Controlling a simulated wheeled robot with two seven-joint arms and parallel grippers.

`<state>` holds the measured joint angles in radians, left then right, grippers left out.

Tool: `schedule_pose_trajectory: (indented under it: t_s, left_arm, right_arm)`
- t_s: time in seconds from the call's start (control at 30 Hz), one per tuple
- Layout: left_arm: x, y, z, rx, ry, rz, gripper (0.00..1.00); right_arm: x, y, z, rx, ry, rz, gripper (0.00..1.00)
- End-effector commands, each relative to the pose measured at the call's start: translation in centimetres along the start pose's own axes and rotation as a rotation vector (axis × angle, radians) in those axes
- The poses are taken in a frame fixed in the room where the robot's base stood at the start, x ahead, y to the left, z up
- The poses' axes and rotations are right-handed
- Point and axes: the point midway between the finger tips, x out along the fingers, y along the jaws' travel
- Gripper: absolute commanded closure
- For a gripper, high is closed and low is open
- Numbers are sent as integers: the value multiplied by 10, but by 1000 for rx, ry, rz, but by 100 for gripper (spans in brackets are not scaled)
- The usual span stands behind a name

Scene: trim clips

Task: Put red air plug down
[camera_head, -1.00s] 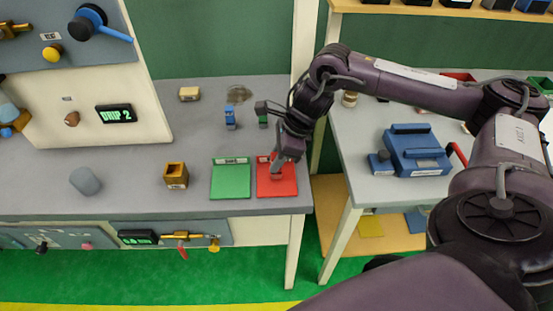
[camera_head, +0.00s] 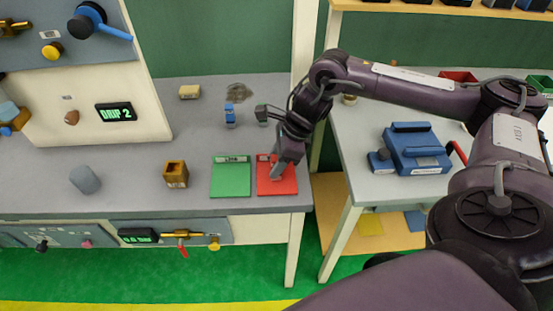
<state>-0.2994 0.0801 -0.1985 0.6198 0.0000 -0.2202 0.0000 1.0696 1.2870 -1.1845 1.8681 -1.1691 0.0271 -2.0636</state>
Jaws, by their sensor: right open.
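My right gripper (camera_head: 277,173) points down over the red mat (camera_head: 284,187) near the bench's front right corner. Its fingers are open, with the tips at or just above the mat. I cannot make out the red air plug; red on red and the fingers may hide it. A green mat (camera_head: 231,181) with a label strip at its back edge lies directly left of the red one. My left gripper is not in view.
A brass square holder (camera_head: 176,174) and a grey cylinder (camera_head: 85,179) stand to the left on the grey bench. Behind the mats are a small blue piece (camera_head: 230,116) and a beige block (camera_head: 190,92). A blue device (camera_head: 417,150) sits on the right table.

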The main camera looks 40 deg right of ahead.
Motion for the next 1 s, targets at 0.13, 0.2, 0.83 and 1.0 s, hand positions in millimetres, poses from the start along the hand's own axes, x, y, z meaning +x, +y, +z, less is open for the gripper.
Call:
schedule_pose_trajectory:
  t_s: [0.13,0.2,0.83,1.0]
  left_arm:
    - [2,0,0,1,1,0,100]
    - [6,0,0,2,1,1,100]
    - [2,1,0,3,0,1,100]
    - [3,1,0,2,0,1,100]
  right_arm:
    - [-14,-1,1,-1,-3,-3,55]
    - [-27,-1,0,-1,-2,-6,55]
    - [-123,0,1,0,0,-1,55]
    - [-122,0,1,0,0,0,55]
